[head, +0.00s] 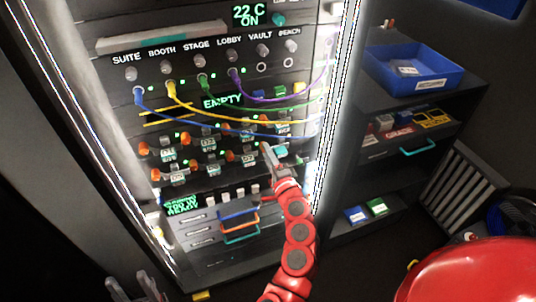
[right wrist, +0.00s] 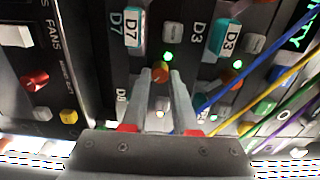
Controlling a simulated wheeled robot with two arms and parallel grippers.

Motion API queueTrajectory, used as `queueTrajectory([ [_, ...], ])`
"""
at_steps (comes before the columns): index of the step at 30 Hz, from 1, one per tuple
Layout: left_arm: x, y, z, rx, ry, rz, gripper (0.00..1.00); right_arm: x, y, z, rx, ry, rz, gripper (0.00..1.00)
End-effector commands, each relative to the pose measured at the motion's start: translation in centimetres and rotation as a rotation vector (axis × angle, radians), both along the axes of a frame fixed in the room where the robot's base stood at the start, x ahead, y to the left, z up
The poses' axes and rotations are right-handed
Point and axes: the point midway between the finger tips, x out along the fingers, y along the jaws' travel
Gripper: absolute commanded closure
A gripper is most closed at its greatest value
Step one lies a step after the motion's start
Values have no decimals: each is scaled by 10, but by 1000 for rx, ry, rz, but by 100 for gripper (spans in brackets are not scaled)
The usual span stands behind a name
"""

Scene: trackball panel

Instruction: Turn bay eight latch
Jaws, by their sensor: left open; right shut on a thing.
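The bay panel (head: 205,155) has two rows of bays with orange latches. The bay eight latch, a small orange knob (right wrist: 160,73), is by the D8 label (right wrist: 121,95) in the right wrist view. My right gripper (right wrist: 161,78) has its fingertips shut on this knob, and they hide part of it. In the head view my right gripper (head: 266,148) is at the right end of the lower row and covers the latch there. My left gripper (head: 134,288) is open and empty, low at the bottom left, away from the panel.
Blue, yellow, green and purple cables (head: 240,128) hang across the panel above the bays. D7 (right wrist: 132,35) and D3 (right wrist: 228,38) tags are near the gripper. A shelf with a blue tray (head: 412,70) stands right. Blue and orange handles (head: 240,222) are below the bays.

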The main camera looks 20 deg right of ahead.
Motion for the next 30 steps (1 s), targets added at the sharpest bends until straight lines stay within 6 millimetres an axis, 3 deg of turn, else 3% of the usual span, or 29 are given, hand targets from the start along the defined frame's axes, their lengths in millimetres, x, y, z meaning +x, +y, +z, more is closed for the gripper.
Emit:
queueTrajectory([
  [16, 0, 0, 0, 0, 0, 0, 50, 0, 1, -2, 23, 4, 2, 100],
  [17, 0, 0, 0, 0, 0, 0, 50, 0, 1, -2, 23, 4, 2, 69],
  [21, 0, 0, 0, 0, 0, 0, 50, 0, 1, -1, 23, 3, 1, 44],
  [30, 0, 0, 0, 0, 0, 0, 50, -1, 0, -1, 23, 2, 1, 42],
])
